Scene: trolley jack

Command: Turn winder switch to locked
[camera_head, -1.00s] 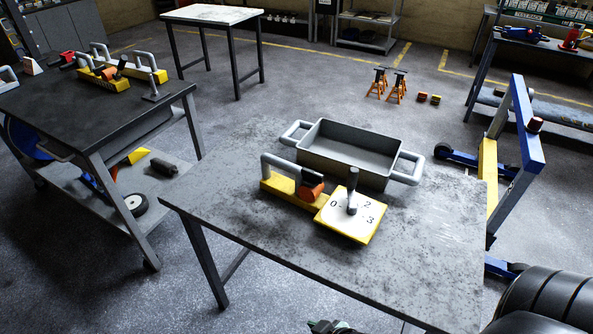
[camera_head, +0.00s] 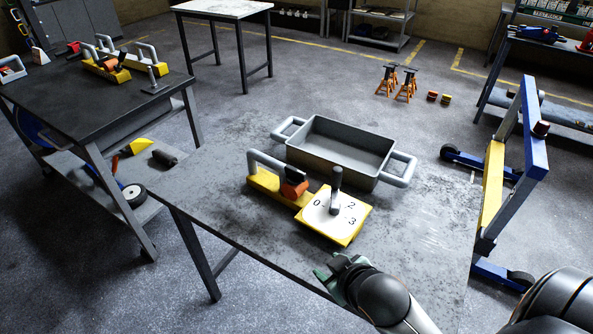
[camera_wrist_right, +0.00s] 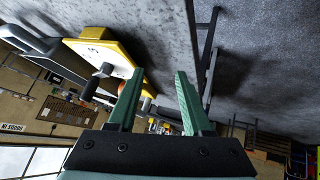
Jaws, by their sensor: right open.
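The device I take for the winder switch is a yellow block with a white numbered face (camera_head: 326,221) on the near grey table. A grey lever (camera_head: 336,190) stands up from its face; 0, 2 and 3 are readable around it. Which mark it is set to, I cannot tell. An orange knob (camera_head: 293,189) sits on the adjoining yellow base. My right gripper (camera_head: 338,272), green-fingered, is just in front of the block, apart from it. In the right wrist view, my open, empty fingers (camera_wrist_right: 158,78) have the lever's dark grip (camera_wrist_right: 90,88) to their left. My left gripper is not in view.
A grey tray with handles (camera_head: 345,153) stands behind the switch on the same table. The table's right part (camera_head: 430,225) is clear. A dark workbench (camera_head: 75,100) with more yellow handled devices is at left. A blue and yellow frame (camera_head: 505,165) stands at right.

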